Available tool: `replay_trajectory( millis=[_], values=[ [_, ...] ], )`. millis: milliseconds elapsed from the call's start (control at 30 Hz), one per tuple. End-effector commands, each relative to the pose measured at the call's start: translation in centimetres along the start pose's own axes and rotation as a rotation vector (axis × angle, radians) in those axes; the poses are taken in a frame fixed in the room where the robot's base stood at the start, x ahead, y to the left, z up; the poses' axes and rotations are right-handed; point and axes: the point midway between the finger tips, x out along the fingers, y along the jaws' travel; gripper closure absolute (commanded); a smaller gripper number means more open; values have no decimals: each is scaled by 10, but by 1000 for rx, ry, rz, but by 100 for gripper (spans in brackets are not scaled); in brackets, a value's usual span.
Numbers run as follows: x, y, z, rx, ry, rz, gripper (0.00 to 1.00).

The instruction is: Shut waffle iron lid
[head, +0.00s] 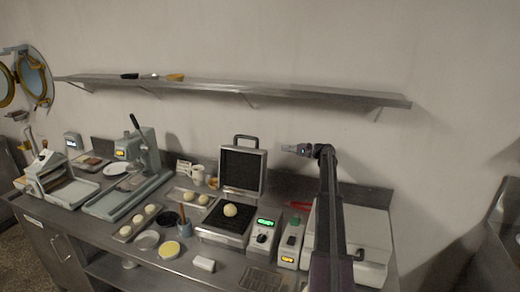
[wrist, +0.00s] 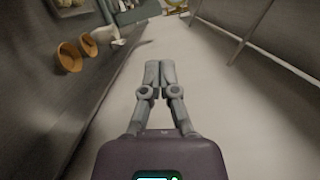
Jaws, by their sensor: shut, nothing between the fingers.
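The waffle iron stands open on the counter. Its lid (head: 242,168) is upright, with a dark plate facing forward and a handle (head: 245,138) on its top edge. A pale dough ball (head: 230,210) sits on the dark lower plate (head: 212,216). My gripper (head: 287,148) is shut and empty, in the air to the right of the lid at about handle height, and apart from it. In the wrist view my gripper's fingers (wrist: 160,72) are together with nothing between them. I cannot make out the lid in that view.
Two control boxes (head: 262,235) (head: 291,242) stand right of the iron. Trays with dough balls (head: 186,197), a white cup (head: 198,177) and a press (head: 135,160) stand to its left. A wall shelf (head: 230,90) runs above. A wire rack (head: 261,280) lies in front.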

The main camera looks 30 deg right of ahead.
Motion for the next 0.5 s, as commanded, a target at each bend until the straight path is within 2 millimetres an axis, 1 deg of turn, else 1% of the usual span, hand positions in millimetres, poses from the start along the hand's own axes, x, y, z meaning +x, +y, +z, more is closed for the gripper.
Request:
replay_trajectory(
  millis=[267,367,500],
  values=[
    [3,0,0,0,0,1,100],
    [8,0,0,0,0,1,100],
    [21,0,0,0,-1,1,100]
  ],
)
